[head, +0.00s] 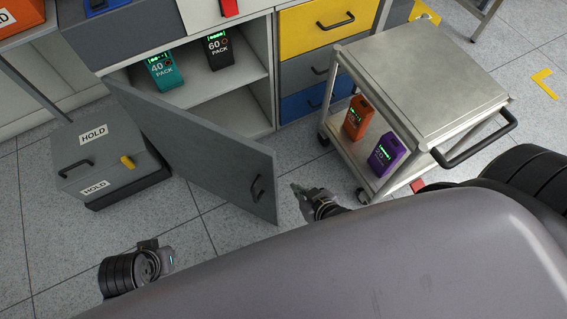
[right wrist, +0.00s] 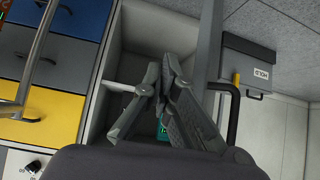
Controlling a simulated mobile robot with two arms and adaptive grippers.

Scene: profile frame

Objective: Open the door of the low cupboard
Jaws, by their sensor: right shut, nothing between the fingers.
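The low cupboard (head: 262,92) stands with its grey door (head: 200,140) swung well out from the opening. The dark bar handle (head: 258,187) is near the door's free edge; it also shows in the right wrist view (right wrist: 234,112). My right gripper (head: 296,188) is shut and empty, just right of the door's free edge and apart from the handle. In the right wrist view its fingers (right wrist: 163,70) lie in front of the open cupboard. My left gripper (head: 168,259) is low at the left, away from the door; its fingers cannot be made out.
Inside stand a teal pack (head: 163,71) and a black pack (head: 219,50). A grey HOLD box (head: 105,160) is on the floor left of the door. A trolley (head: 425,85) with an orange pack (head: 357,118) and a purple pack (head: 386,154) stands right.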

